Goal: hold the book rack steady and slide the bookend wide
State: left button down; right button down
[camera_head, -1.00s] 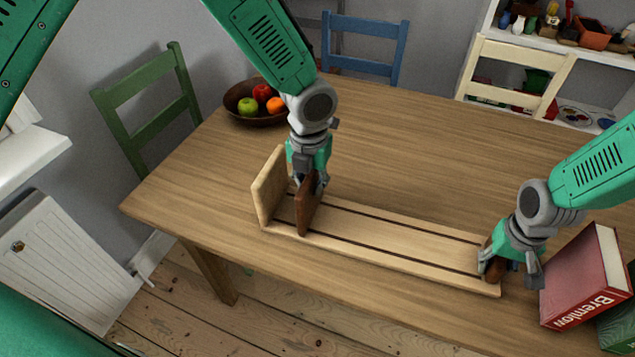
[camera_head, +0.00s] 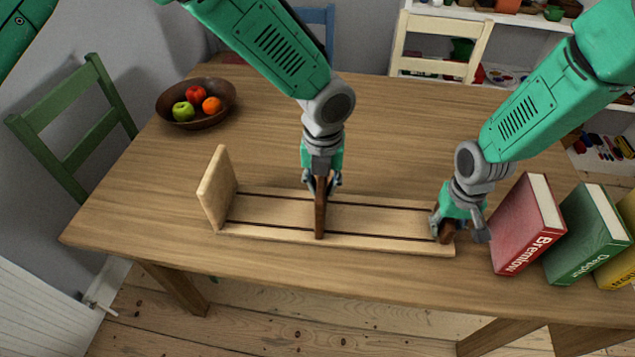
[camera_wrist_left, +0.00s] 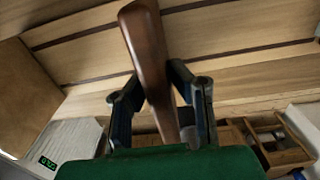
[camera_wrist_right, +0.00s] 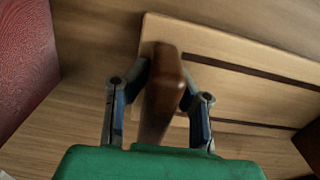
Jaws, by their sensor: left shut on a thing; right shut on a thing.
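The pale wooden book rack (camera_head: 270,215) lies on the table, with two dark grooves along its base and an upright end panel (camera_head: 217,190) at its left. The dark brown bookend (camera_head: 320,212) stands upright across the base, near its middle. My left gripper (camera_head: 321,184) is shut on the bookend's top from above; the left wrist view shows the bookend (camera_wrist_left: 147,50) between the fingers. My right gripper (camera_head: 444,222) is shut on a brown block (camera_head: 447,235) at the rack's right end. The right wrist view shows this block (camera_wrist_right: 165,85) between the fingers; its base is partly hidden.
A red book (camera_head: 527,222), green book (camera_head: 588,235) and yellow book (camera_head: 620,262) stand close to the right of my right gripper. A fruit bowl (camera_head: 197,107) sits at the back left. The base between bookend and brown block is clear.

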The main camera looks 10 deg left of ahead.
pick_arm(q)
jog(key=c, duration=1.5)
grip_release()
notch_tip(320, 180, up, 12)
pick_arm(e)
jog(key=c, duration=1.3)
grip_release()
jog(key=shift+r, duration=0.1)
